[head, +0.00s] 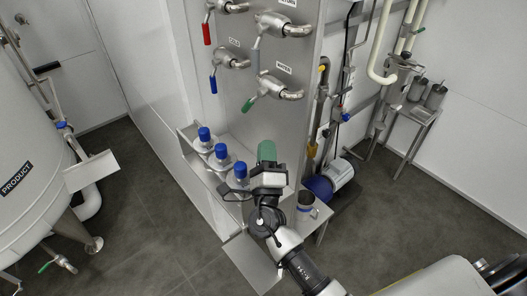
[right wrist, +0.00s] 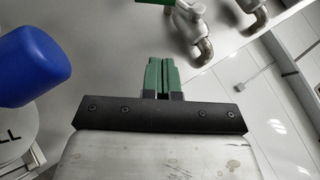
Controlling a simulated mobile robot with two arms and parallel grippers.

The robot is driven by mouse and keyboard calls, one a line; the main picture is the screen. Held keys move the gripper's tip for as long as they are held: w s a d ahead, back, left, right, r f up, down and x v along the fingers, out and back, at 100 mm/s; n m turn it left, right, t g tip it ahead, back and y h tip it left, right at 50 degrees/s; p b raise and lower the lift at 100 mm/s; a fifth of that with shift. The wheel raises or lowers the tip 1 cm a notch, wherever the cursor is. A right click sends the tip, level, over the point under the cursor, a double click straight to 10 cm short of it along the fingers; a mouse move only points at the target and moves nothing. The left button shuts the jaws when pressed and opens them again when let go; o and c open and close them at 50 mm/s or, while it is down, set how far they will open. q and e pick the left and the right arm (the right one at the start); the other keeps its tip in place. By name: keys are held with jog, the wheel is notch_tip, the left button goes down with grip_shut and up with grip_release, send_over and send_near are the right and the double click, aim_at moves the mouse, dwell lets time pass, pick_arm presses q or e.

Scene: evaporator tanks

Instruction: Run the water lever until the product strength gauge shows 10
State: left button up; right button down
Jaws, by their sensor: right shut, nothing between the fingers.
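The water lever (head: 249,104) has a green grip and sits on a steel valve on the panel, below the WATER label (head: 284,68). Its green grip (right wrist: 155,2) shows at the top edge of the right wrist view. My right gripper (head: 267,152), with green fingers, is below the lever and apart from it. In the right wrist view the fingers (right wrist: 163,77) are shut together with nothing between them. The product tank (head: 30,165), a white vessel marked PRODUCT, stands at the left. I cannot see a product strength gauge reading. My left gripper is not in view.
Other levers, red (head: 207,32) and blue (head: 213,83), are on the same panel. Several blue-capped bottles (head: 204,137) stand on a ledge beside my right gripper. A blue and white pump (head: 335,177) is behind on the right. Floor at the right is clear.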

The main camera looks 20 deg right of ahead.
aim_at(252, 102)
jog(key=w+r+p, duration=0.3)
jog(key=w+r, duration=0.1)
jog(key=w, duration=0.3)
jog(key=shift+a+r, duration=0.35)
jog(key=shift+d, duration=0.1)
jog(key=shift+d, duration=0.1)
